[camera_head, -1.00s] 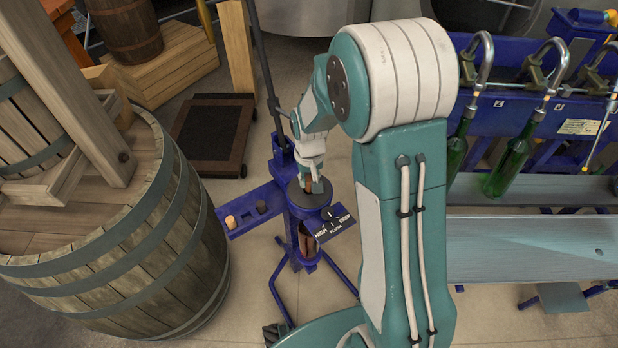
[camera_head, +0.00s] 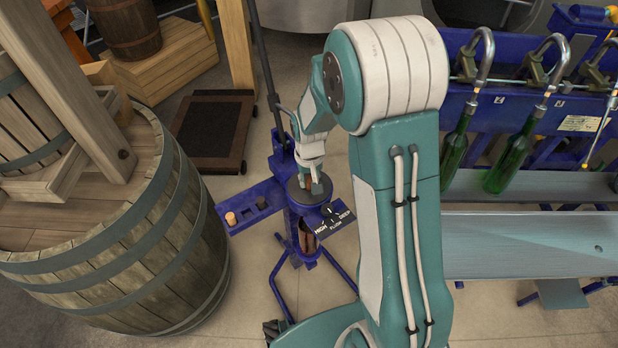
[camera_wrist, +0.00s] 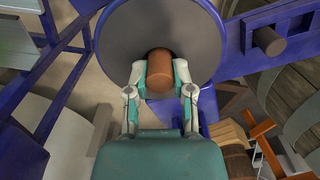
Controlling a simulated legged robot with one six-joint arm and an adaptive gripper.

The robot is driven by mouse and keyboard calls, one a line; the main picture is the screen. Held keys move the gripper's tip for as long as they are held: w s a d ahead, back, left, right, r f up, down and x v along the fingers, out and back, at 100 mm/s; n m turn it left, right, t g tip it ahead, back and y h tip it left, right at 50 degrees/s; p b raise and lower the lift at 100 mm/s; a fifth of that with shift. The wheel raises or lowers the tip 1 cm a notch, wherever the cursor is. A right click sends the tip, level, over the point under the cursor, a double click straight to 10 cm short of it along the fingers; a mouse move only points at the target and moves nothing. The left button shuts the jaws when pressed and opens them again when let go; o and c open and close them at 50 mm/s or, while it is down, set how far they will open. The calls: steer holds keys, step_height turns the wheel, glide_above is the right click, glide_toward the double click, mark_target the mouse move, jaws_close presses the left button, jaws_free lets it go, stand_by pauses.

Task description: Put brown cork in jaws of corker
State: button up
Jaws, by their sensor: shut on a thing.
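My gripper (camera_wrist: 160,80) is shut on the brown cork (camera_wrist: 160,70), with one finger on each side of it. In the head view, my gripper (camera_head: 312,184) is low over the corker's disc (camera_head: 300,198), and the cork shows only as a small brown patch between the fingers. The blue corker (camera_head: 298,226) stands upright on splayed legs.
A blue side tray (camera_head: 245,208) on the corker holds a light cork (camera_head: 231,218) and a dark cork (camera_head: 262,204). A wooden barrel (camera_head: 150,250) stands close on the left. Green bottles (camera_head: 508,165) hang at a blue filler on the right.

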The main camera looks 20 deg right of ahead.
steer(key=o, duration=0.8)
steer(key=shift+c, duration=0.2)
step_height(320, 180, up, 12)
steer(key=shift+f, duration=0.15)
stand_by(0.4)
steer(key=s+r+t, duration=0.2)
steer(key=s+r, duration=0.5)
steer(key=s, duration=0.3)
steer(key=s+r+t, duration=0.3)
steer(key=s+r, duration=0.4)
steer(key=s, duration=0.4)
steer(key=shift+r+n+t, duration=0.15)
steer(key=shift+n+t, duration=0.15)
